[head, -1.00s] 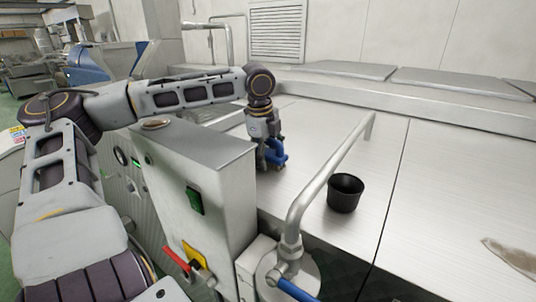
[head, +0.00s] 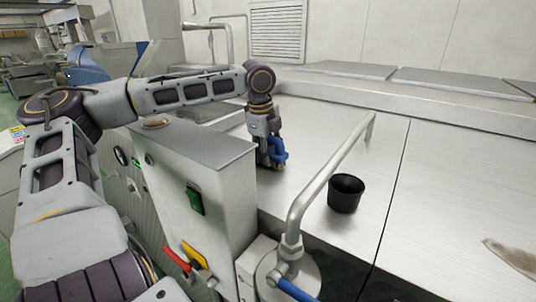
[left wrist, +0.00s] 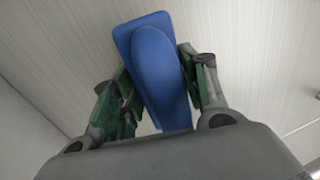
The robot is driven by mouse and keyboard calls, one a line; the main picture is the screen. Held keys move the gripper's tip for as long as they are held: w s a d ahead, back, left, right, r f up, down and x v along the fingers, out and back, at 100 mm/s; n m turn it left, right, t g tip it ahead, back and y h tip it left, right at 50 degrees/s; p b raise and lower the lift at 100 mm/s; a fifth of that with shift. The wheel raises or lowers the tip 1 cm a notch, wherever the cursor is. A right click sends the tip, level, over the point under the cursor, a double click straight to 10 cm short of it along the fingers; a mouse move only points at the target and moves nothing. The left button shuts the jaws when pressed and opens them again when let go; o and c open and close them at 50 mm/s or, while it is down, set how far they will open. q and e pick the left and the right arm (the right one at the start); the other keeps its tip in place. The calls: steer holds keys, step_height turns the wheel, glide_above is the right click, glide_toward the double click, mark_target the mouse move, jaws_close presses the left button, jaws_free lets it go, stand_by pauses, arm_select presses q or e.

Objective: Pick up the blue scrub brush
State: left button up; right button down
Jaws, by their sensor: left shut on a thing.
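The blue scrub brush (head: 278,151) is at my left gripper (head: 270,155) in the head view, over the steel worktop (head: 330,125) just behind the grey control box. In the left wrist view the brush (left wrist: 158,65) shows its blue back and rounded handle between the two green-and-grey fingers of my left gripper (left wrist: 160,85). The fingers are shut on its sides. In the head view the brush's underside is mostly hidden, and I cannot tell whether it touches the worktop. My right gripper is not in view.
A bent steel pipe (head: 325,180) rises in front of the worktop, right of the gripper. A black cup (head: 345,193) stands beyond it. The control box (head: 205,165) with a red lever stands close in front of my left arm. The worktop's right side is mostly clear.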

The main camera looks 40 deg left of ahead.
arm_select(q)
step_height(320, 180, up, 9)
steer(key=shift+r+b, duration=0.2)
steer(key=shift+b, duration=0.2)
stand_by(0.4)
steer(key=o, duration=0.4)
steer(key=shift+c, duration=1.1)
steer(key=shift+n, duration=0.3)
